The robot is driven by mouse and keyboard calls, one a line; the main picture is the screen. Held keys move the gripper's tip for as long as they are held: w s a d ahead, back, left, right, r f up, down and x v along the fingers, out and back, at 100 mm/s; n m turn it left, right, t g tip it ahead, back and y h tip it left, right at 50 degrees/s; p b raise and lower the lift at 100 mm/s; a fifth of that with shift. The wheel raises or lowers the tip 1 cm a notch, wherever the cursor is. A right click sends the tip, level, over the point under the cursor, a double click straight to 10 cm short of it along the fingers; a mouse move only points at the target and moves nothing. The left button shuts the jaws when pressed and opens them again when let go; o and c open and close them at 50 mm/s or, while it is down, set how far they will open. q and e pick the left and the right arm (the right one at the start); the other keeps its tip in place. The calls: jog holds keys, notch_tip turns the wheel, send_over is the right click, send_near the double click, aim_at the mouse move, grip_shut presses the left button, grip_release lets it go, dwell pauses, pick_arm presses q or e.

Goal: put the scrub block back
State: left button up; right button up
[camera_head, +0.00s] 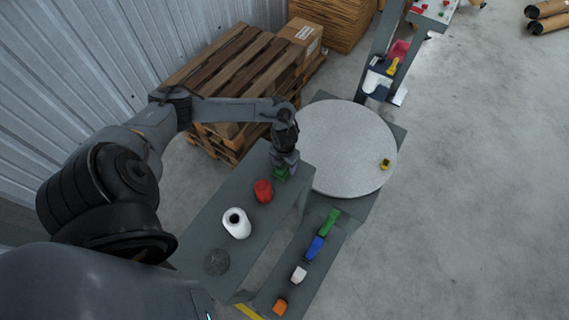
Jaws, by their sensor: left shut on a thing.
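My left gripper (285,161) reaches over the far end of the grey table, pointing down. It is shut on a small green block (280,174), which looks like the scrub block. The block is at or just above the tabletop; I cannot tell whether it touches. The gripper hides its upper part. My right gripper is not in view.
On the grey table (207,232) stand a red object (263,191), a white bottle (236,223) and a dark disc (216,262). A round grey turntable (345,145) holds a small yellow piece (384,164). A lower shelf carries green (329,222), blue (315,248), white and orange items.

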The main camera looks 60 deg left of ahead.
pick_arm(q)
jog(key=o, duration=0.7)
jog(key=shift+f, duration=0.15)
jog(key=shift+c, duration=0.2)
jog(key=o, duration=0.5)
jog(key=shift+c, duration=0.2)
